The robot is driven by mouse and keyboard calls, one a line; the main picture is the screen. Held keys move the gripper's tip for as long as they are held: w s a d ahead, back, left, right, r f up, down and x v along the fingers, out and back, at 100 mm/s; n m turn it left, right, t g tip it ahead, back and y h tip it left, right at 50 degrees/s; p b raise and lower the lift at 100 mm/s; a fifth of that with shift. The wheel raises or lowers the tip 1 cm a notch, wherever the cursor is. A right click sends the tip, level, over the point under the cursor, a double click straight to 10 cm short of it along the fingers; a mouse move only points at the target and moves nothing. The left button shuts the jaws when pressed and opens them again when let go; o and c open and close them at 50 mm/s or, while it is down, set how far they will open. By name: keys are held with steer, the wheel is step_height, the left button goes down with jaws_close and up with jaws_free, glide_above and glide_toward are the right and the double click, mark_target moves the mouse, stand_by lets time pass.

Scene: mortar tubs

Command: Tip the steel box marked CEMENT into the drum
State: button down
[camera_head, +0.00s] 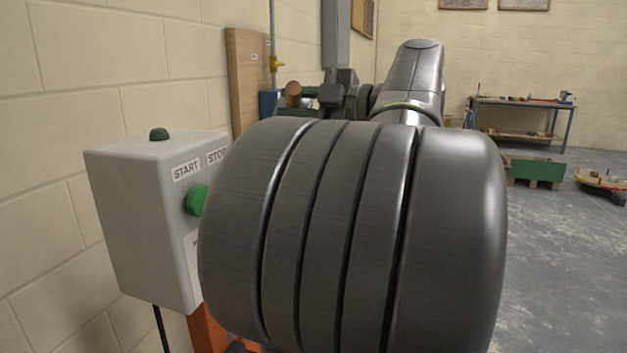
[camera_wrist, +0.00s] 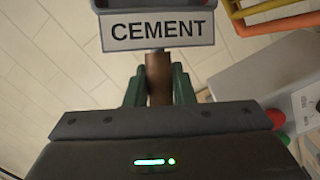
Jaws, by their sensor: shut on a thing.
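In the wrist view, the steel box marked CEMENT (camera_wrist: 160,30) is at the top edge, with only its white label and a strip of grey above it showing. A brown handle (camera_wrist: 158,72) runs from below the label. My gripper (camera_wrist: 158,88) has its green fingers shut on this handle. In the head view, my gripper (camera_head: 312,97) is small and far off behind my arm, with the brown handle end (camera_head: 293,93) showing at its left. The steel box itself is hidden there. I cannot make out the drum in either view.
A grey START/STOP control box (camera_head: 135,215) with green buttons is close on the left; its corner shows in the wrist view (camera_wrist: 270,80). Yellow and orange bars (camera_wrist: 262,18) are at the wrist view's upper right. A workbench (camera_head: 520,112) and green crate (camera_head: 535,170) stand right, beyond open floor.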

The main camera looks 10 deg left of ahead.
steer(key=shift+d+f+m+t+y+b, duration=0.4)
steer(key=shift+d+f+y+b, duration=0.9)
steer(key=shift+b, duration=2.25)
steer(key=shift+a+h, duration=0.15)
steer(key=shift+h, duration=0.15)
